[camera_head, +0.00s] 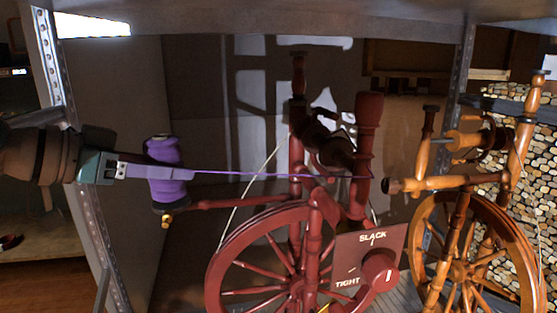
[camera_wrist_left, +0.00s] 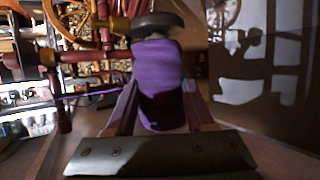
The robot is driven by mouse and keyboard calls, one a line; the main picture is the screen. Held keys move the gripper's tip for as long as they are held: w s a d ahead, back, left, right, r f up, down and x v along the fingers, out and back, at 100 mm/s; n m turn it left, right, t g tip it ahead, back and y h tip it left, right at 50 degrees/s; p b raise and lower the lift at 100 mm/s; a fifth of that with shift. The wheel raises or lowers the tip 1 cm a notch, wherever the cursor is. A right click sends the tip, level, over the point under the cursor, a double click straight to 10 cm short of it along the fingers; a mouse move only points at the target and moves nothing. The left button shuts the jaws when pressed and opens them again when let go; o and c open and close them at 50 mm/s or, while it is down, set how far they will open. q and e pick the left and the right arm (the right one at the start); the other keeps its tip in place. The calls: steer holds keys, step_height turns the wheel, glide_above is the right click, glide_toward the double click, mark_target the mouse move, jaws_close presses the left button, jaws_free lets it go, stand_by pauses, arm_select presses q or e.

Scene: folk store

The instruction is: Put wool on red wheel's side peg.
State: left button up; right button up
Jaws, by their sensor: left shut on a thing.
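In the left wrist view the wool (camera_wrist_left: 160,75) sits between the two fingers of my left gripper (camera_wrist_left: 160,112). A purple strand (camera_head: 250,174) runs from the wool right to the red wheel's upper frame. A dark red bar (camera_head: 245,203), perhaps the side peg, sticks out left close to the spool's lower end; I cannot tell whether they touch. My right gripper is out of view.
An orange wooden wheel (camera_head: 418,232) stands close on the right. A SLACK/TIGHT panel (camera_head: 350,253) with a red knob is in front of the red wheel.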

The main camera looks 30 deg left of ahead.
arm_select(q)
steer(key=shift+f, duration=0.1)
steer(key=o, duration=1.4)
